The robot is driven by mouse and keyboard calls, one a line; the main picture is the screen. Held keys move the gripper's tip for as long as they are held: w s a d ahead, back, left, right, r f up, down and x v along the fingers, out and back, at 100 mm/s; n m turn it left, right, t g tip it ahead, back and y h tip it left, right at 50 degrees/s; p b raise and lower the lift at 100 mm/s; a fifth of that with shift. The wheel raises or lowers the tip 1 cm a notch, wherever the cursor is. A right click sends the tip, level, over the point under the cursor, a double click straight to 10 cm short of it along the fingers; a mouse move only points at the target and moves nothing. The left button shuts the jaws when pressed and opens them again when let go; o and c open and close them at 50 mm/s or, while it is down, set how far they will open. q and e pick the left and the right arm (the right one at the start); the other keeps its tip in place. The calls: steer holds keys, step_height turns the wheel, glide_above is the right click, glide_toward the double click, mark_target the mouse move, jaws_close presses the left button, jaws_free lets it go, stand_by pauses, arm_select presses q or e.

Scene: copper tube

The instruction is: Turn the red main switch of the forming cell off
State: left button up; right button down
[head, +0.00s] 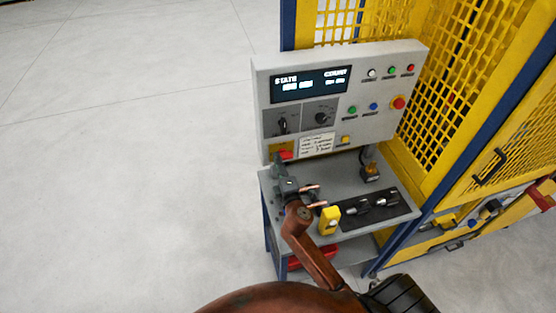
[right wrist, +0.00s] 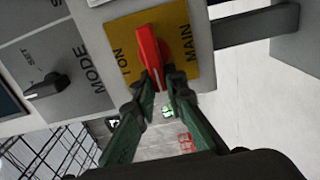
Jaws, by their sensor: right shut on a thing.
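The red main switch (right wrist: 149,48) is a red handle on a yellow plate (right wrist: 187,29) marked "I ON" and "MAIN" in the right wrist view. A white mark shows near the handle's lower end, between my fingertips. In the head view the switch (head: 286,155) sits at the lower left of the grey control panel (head: 262,105). My right gripper (right wrist: 156,88) has its two green fingers shut on the handle's near end. In the head view the right gripper (head: 279,160) reaches up to the switch and hides part of it. My left gripper is not in view.
A black mode knob (right wrist: 46,88) is left of the switch in the wrist view. A red mushroom button (head: 399,103) is on the panel's right. Below is a grey shelf (head: 392,183) with a yellow device (head: 329,220) and a dark mat (head: 405,211). Yellow mesh fencing (head: 450,85) stands at right; the left floor is clear.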

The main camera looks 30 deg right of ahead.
stand_by(0.5)
steer(key=c, duration=2)
jaws_free()
steer(key=shift+o, duration=0.2)
steer(key=shift+s, duration=0.1)
steer(key=v, duration=1.1)
steer(key=shift+s+a, duration=0.2)
steer(key=shift+s, duration=0.2)
